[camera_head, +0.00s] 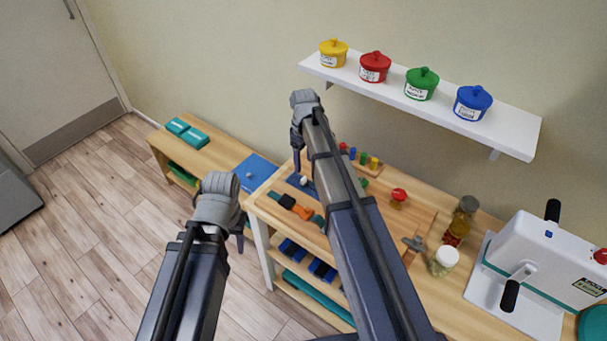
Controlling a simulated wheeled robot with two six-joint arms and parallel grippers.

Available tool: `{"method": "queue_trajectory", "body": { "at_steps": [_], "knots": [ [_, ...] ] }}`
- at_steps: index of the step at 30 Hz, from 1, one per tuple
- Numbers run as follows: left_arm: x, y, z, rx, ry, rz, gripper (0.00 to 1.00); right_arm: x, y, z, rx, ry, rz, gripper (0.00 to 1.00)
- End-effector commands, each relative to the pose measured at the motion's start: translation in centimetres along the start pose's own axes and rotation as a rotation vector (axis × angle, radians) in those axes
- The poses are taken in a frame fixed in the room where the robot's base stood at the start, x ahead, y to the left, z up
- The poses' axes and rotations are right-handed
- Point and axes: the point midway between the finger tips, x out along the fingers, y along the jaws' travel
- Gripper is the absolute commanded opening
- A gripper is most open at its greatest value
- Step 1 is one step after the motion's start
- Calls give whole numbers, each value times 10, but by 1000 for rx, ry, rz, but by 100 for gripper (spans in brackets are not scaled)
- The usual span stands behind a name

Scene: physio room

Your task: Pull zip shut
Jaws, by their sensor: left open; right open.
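I cannot make out a zip for certain. A blue panel with a small white knob (257,170) lies on the low bench, left of the table. A second small blue piece with a white knob (296,182) lies on the table's left end, close below my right gripper (298,152). My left gripper (236,240) hangs in front of the table's left end, over the floor side. Both grippers point down and away, largely hidden by their own wrists. Both are open, and I see nothing held in them.
The wooden table (470,270) carries an orange and black strap-like piece (295,207), a red-topped item (398,196), jars (445,260) and a white machine (548,258). A wall shelf (510,128) holds several coloured pots. Floor (90,240) at left is clear.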

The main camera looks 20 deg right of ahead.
Motion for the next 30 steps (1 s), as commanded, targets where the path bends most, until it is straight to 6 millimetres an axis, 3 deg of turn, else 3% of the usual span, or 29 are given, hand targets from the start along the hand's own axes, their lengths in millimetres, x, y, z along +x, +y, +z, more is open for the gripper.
{"method": "queue_trajectory", "body": {
  "at_steps": [19, 30],
  "knots": [
    [70, 7, -4, 0, 0, 0, 50, 70, -1, 0, 1, 0, 0, 65],
    [76, 7, -4, 0, 0, 0, 50, 76, -1, 0, 1, 0, 0, 65]
  ]
}}
